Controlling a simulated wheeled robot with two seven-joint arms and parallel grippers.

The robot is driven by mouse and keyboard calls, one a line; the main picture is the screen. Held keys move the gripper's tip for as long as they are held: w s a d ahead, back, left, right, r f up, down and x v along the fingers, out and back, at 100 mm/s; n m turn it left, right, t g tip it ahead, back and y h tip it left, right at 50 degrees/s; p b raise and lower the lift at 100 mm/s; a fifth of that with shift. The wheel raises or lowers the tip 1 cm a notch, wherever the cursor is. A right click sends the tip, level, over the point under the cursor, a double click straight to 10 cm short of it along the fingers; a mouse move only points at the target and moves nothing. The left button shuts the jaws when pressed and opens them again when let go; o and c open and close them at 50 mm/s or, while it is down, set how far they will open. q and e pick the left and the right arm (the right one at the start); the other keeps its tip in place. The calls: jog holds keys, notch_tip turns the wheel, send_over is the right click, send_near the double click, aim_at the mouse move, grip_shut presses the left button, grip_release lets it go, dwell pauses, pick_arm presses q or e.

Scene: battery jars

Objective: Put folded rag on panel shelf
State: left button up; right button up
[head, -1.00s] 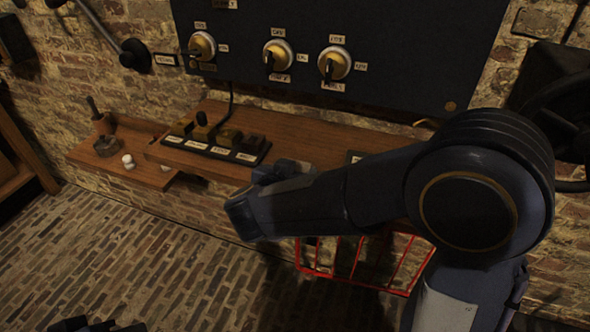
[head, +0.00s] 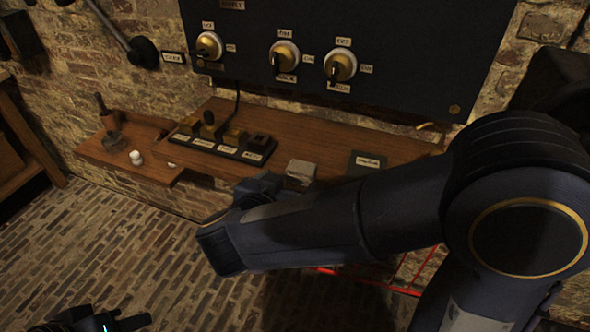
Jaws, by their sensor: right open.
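A small grey block-like thing, which looks like the folded rag (head: 300,172), lies on the wooden panel shelf (head: 340,137) near its front edge, right of the row of labelled holders. My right arm crosses in front from the right. My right gripper (head: 265,182) is just left of the rag, at the shelf's front edge. It is open, and its fingers are partly hidden by my own wrist. It appears apart from the rag. My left gripper (head: 105,322) is low at the bottom left edge, far from the shelf and partly cut off.
A dark labelled plate (head: 367,164) lies right of the rag. A black holder row (head: 222,146) stands to its left. A lower side shelf (head: 150,167) bears a white knob. The dark panel (head: 350,50) with dials rises behind. A red wire basket (head: 410,275) is below, partly hidden.

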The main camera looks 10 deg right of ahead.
jog(key=shift+v, duration=1.75)
jog(key=w+d+r+n+t+y, duration=0.2)
jog(key=w+d+r+t+y, duration=0.15)
jog(key=r+y, duration=0.6)
jog(key=s+d+f+n+g+y, duration=0.1)
jog(key=s+d+f+g, duration=0.3)
jog(key=s+f, duration=0.3)
jog(key=s+d+f+n+g, duration=0.2)
jog(key=s+d+f+g, duration=0.3)
jog(key=s, duration=0.8)
notch_tip(320, 180, down, 3)
jog(key=shift+d+f+y, duration=0.2)
jog(key=shift+d+y, duration=0.15)
jog(key=shift+d, duration=0.2)
